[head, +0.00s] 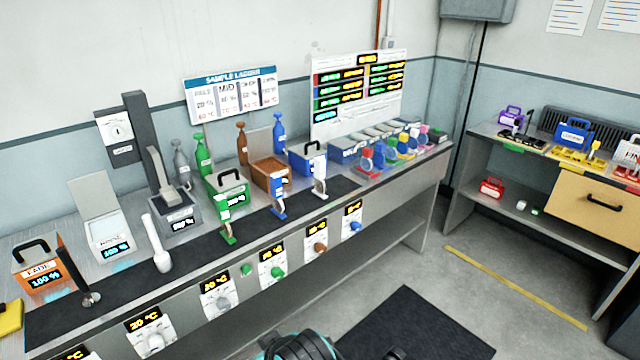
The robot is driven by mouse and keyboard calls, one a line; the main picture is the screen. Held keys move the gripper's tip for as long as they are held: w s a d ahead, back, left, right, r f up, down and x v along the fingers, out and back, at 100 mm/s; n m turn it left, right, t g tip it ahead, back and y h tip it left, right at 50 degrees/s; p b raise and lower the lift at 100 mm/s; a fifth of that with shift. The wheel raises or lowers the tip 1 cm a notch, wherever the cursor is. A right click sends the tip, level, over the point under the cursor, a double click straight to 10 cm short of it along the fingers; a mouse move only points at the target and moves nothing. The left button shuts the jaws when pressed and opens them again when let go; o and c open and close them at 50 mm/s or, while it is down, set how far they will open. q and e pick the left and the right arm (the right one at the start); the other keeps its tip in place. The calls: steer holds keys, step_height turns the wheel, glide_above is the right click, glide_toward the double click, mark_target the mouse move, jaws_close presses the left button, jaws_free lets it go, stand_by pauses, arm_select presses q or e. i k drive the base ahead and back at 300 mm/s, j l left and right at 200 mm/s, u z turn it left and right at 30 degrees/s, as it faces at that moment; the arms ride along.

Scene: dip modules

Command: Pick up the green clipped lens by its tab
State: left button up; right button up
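A row of small round lenses with coloured tabs stands at the right end of the long bench, in front of several grey-topped blue boxes. A red-tabbed lens (366,163) is at the near end, with blue, yellow and pink (424,129) ones further along. A small green part (391,146) shows between the blue and yellow ones; it may be the green clipped lens, but it is too small and crowded to be sure. Neither of my grippers shows clearly in the head view.
The long bench (130,315) holds coloured bottles, a green box (227,192), a brown box (270,172) and a blue box (308,158) on or behind a dark strip. A second bench (480,130) stands at the right. A yellow floor line (515,287) and dark mat (415,325) lie between.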

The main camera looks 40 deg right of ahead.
mark_target(221, 202)
steer(key=i+l+z, duration=0.3)
steer(key=i+l, duration=0.5)
